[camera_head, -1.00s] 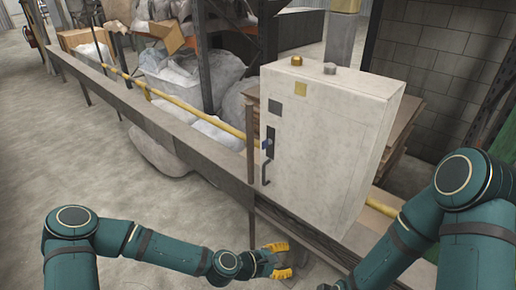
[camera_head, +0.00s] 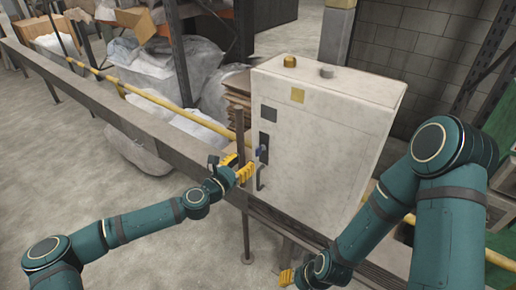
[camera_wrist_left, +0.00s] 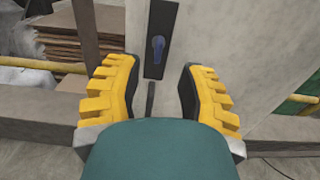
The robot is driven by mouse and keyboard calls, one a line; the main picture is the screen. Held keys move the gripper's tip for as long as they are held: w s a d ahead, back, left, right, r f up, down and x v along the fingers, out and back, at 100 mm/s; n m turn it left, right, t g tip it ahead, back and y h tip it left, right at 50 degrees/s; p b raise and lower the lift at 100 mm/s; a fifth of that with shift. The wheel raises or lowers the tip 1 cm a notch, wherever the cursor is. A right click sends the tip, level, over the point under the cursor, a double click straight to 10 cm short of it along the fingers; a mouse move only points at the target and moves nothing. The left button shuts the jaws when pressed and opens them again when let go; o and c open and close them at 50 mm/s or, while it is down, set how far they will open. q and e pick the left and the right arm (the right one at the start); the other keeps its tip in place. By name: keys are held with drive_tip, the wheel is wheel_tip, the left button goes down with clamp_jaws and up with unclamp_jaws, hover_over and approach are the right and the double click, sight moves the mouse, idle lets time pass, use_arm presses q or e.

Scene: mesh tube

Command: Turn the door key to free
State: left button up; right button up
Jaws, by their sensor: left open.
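The door key (camera_head: 257,152) is a small blue piece on a dark lock plate (camera_head: 264,142) on the front edge of a pale cabinet (camera_head: 325,135). In the left wrist view the blue key (camera_wrist_left: 158,48) sits on the dark plate, just beyond and between my fingers. My left gripper (camera_head: 238,168) has yellow fingers and is open beside the cabinet, just left of and below the key. In the left wrist view my left gripper (camera_wrist_left: 155,90) is spread wide with nothing between its pads. My right gripper (camera_head: 287,277) is low at the bottom, partly hidden by my arm.
A dark door handle (camera_head: 260,180) is below the lock plate. A grey metal rail (camera_head: 130,128) and a yellow pipe (camera_head: 160,98) run beside the cabinet. Bagged bundles (camera_head: 165,75) and stacked cardboard (camera_wrist_left: 80,32) lie behind the rail.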

sight(256, 151)
use_arm(q)
drive_tip(key=x, duration=0.8)
drive_tip(key=shift+w+d, duration=0.2)
drive_tip(key=shift+w, duration=0.05)
clamp_jaws()
